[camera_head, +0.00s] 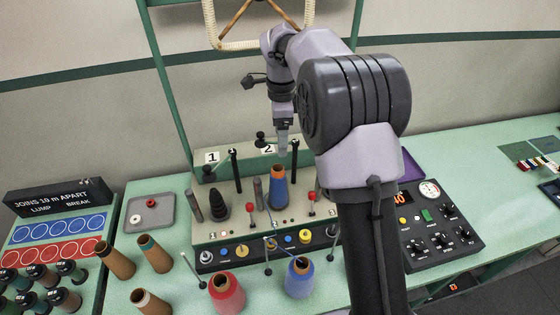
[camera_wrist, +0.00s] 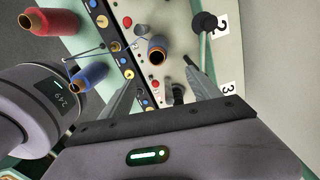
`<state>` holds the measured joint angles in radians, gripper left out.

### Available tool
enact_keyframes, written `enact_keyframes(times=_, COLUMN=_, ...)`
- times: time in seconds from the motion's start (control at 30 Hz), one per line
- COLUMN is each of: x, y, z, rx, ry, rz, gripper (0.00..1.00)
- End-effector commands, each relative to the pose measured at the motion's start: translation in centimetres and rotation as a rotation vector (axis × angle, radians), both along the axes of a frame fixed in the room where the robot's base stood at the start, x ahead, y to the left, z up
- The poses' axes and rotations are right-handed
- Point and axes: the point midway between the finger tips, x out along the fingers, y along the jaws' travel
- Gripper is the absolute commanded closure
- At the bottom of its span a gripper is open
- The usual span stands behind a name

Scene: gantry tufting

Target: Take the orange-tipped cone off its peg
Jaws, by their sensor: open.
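The orange-tipped cone (camera_head: 277,190) has a blue body and stands upright on the beige peg board, in the middle area. It also shows in the wrist view (camera_wrist: 157,52), seen from above with its orange rim up, ahead of the fingertips. Its peg is hidden in the head view. My gripper (camera_head: 283,143) hangs above the cone, pointing down, apart from it. In the wrist view my gripper (camera_wrist: 158,71) is open and empty, a finger on each side of the cone's line.
A black cone (camera_head: 220,206) stands left of the orange-tipped cone, with thin posts around. A red spool (camera_head: 226,293) and a blue spool (camera_head: 299,278) stand in front. A control box (camera_head: 438,232) is at the right. Bare brown cones (camera_head: 117,262) stand at the left.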

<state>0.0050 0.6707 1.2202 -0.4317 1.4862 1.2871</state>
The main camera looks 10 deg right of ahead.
Motion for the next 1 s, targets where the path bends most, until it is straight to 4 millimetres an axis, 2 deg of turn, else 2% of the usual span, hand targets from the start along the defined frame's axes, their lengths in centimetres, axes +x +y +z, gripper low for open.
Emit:
enact_keyframes(times=0.2, x=-0.1, y=0.0, z=-6.9, rx=-0.001, ry=0.003, rz=0.002, gripper=0.28)
enact_keyframes(times=0.33, x=-0.1, y=0.0, z=-10.1, rx=0.0, ry=0.002, rz=0.002, gripper=0.28)
enact_keyframes(times=0.5, x=-0.1, y=0.1, z=-12.1, rx=0.001, ry=0.001, rz=0.001, gripper=0.28)
enact_keyframes(times=0.73, x=-0.4, y=0.5, z=-16.4, rx=0.001, ry=0.001, rz=0.002, gripper=0.28)
enact_keyframes(times=1.0, x=-0.4, y=0.4, z=-16.8, rx=0.001, ry=-0.001, rz=0.002, gripper=0.28)
